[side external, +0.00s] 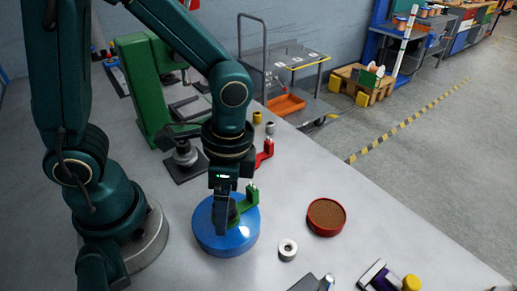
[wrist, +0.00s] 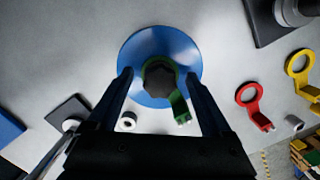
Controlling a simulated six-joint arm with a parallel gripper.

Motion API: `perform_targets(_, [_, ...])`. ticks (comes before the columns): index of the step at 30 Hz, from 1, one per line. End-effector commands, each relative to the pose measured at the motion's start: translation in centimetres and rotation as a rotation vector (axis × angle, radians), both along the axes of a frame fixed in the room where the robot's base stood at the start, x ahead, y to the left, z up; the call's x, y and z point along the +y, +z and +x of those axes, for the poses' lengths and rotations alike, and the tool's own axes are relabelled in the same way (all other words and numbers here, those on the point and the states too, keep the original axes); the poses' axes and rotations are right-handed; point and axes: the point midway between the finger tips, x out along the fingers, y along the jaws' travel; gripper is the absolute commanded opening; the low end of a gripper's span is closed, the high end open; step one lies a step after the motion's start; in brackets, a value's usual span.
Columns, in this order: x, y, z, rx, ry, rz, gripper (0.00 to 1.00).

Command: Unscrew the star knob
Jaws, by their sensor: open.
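The dark star knob (wrist: 160,78) sits at the middle of the blue disc (wrist: 147,47), inside the ring of a green arm (wrist: 179,106). In the side external view the blue disc (side external: 207,238) lies on the table, with the green arm (side external: 250,194) on top. There the knob is largely hidden by my gripper. My gripper (wrist: 158,74) is open, with one finger on each side of the knob and green ring in the wrist view. In the side external view my gripper (side external: 221,222) points down over the disc. I cannot tell whether the fingers touch the knob.
A white ring (side external: 288,249) and a red round dish (side external: 326,216) stand right of the disc. A red arm (wrist: 249,98) and a yellow arm (wrist: 300,66) lie to the right in the wrist view. A green stand (side external: 146,90) is behind. Table between them is clear.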

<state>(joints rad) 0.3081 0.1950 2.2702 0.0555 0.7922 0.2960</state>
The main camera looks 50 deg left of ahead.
Motion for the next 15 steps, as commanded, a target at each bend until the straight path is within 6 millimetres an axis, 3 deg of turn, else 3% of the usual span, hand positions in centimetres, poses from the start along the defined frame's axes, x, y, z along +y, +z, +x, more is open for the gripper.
perform_targets(15, [-0.02,0.02,-0.01,-0.002,-0.903,0.000,0.84])
